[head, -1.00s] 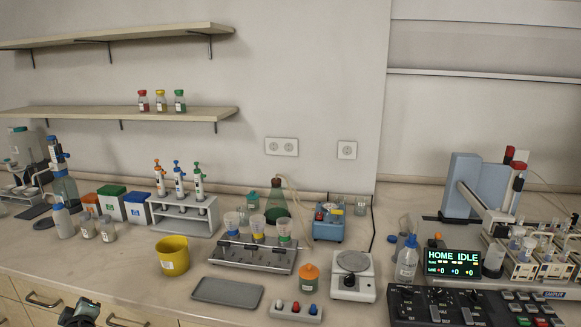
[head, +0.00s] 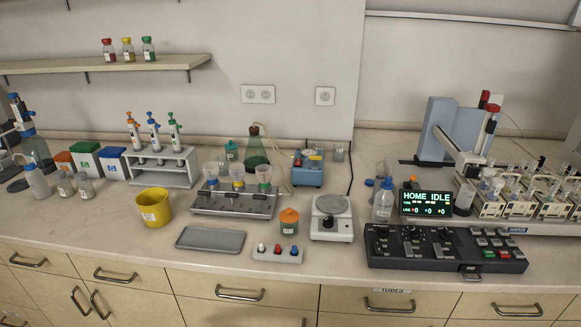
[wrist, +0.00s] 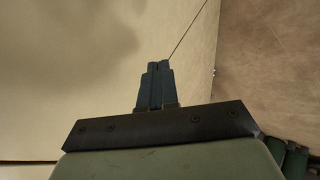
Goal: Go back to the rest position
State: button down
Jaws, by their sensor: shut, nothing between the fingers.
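My gripper (wrist: 155,68) shows in the wrist view with its two dark fingers together, shut and empty. Nothing is between or right by the fingertips. A plain beige surface lies beyond them. In the head view neither my gripper nor my arm is in view. The spectrometer's autosampler (head: 452,130) stands at the right of the bench, and its display (head: 427,203) reads HOME IDLE. The dark control panel (head: 445,248) lies in front of it.
The bench carries a yellow bucket (head: 154,207), a grey tray (head: 211,239), a pipette rack (head: 163,168), a white balance (head: 332,219) and a button box (head: 277,254). Drawers (head: 237,294) line the front. A shelf (head: 105,64) hangs above. The bench's front left is clear.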

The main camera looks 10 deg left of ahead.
jog(key=s+d+f+m+g+h, duration=0.15)
jog(key=d+f+m, duration=0.25)
jog(key=d, duration=0.8)
jog(key=d+f+m+g+h, duration=0.25)
jog(key=d+m, duration=0.25)
jog(key=d, duration=0.6)
jog(key=s+d+f+m+g+h, duration=0.15)
jog(key=d+f+m, duration=0.3)
jog(key=d, duration=0.75)
jog(key=s+d+m+g, duration=0.2)
jog(key=s+d+g, duration=0.2)
jog(key=s+d, duration=0.4)
jog(key=s+d+m+g, duration=0.2)
jog(key=s+d+g, duration=0.2)
jog(key=s+d, duration=0.4)
jog(key=s, duration=0.5)
jog(key=shift+f+g+y, duration=0.2)
jog(key=shift+g+y, duration=0.15)
